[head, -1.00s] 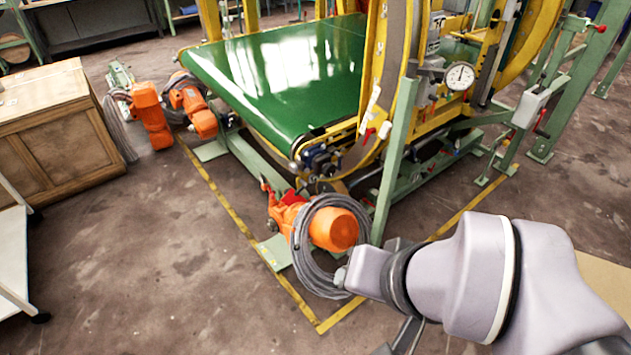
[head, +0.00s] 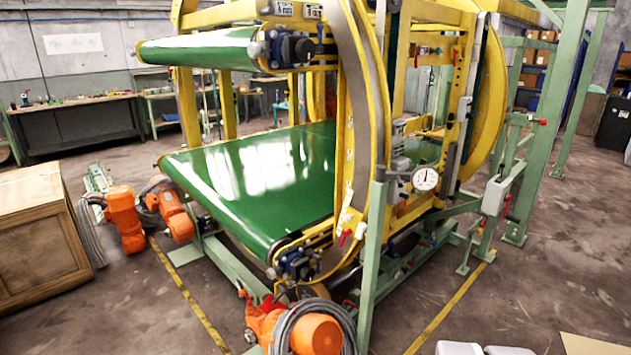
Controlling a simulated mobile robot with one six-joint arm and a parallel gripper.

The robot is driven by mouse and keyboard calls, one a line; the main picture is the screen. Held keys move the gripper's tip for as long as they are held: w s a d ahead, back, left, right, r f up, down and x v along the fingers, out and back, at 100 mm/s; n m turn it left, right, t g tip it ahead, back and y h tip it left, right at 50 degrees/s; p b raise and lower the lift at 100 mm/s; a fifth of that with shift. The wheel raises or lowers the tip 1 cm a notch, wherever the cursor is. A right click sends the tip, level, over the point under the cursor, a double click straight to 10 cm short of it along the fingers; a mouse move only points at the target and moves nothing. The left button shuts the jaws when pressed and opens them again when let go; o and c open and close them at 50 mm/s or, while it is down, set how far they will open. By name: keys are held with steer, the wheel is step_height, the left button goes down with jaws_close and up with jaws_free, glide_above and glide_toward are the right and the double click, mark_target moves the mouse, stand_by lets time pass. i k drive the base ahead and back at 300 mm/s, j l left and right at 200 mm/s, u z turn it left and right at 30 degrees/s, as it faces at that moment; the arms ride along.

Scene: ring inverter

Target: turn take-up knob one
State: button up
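The ring inverter (head: 352,110) stands in the middle of the head view, with a yellow ring frame and two green belts. The lower green belt (head: 255,180) ends at a dark blue bearing block (head: 298,263) at its near corner. The upper green roller (head: 200,47) ends at a similar blue block (head: 290,48). Small red handles show beside the lower block (head: 346,236) and on the right-hand green posts (head: 508,202). I cannot tell which part is take-up knob one. My gripper is not in view.
Orange motors (head: 125,220) with coiled cables lie at the left, and another orange motor (head: 315,334) is at the near corner. A wooden cabinet (head: 38,235) stands at the left. A round dial gauge (head: 425,179) faces me. Yellow floor lines (head: 450,305) edge the machine; floor outside them is partly clear.

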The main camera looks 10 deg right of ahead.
mark_target(270, 273)
steer(key=i+j+z, duration=0.2)
steer(key=i+j, duration=0.8)
steer(key=i, duration=0.15)
